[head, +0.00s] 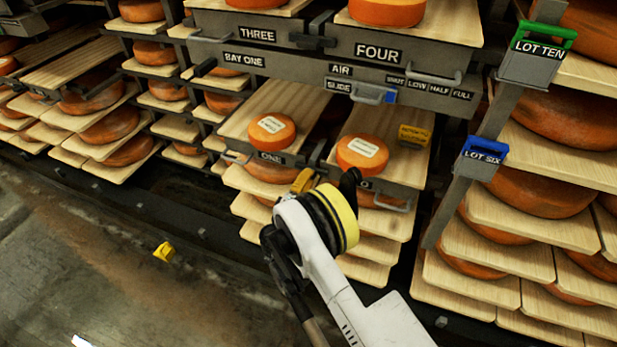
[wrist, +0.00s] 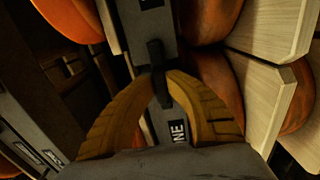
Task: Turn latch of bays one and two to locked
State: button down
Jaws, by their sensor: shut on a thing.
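The drawer fronts of bays one (head: 270,157) and two (head: 395,187) sit side by side below the air slide panel. The dark latch (wrist: 155,55) shows in the wrist view, its bar lying lengthwise along the drawer fronts. My gripper (wrist: 161,88) is shut on the latch, one yellow fingertip on each side of it. The ONE label (wrist: 178,131) shows just below the fingertips in the wrist view. In the head view my gripper (head: 303,181) is at the gap between the two fronts, and my wrist hides part of the bay two front.
Cheese wheels (head: 271,130) (head: 362,153) sit on the boards of both bays. A similar dark latch (head: 312,42) spans bays three and four above. A yellow tag (head: 164,252) lies on the floor at left. A post with blue lot six tag (head: 482,158) stands at right.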

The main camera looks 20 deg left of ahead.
jog(key=c, duration=1.4)
grip_release()
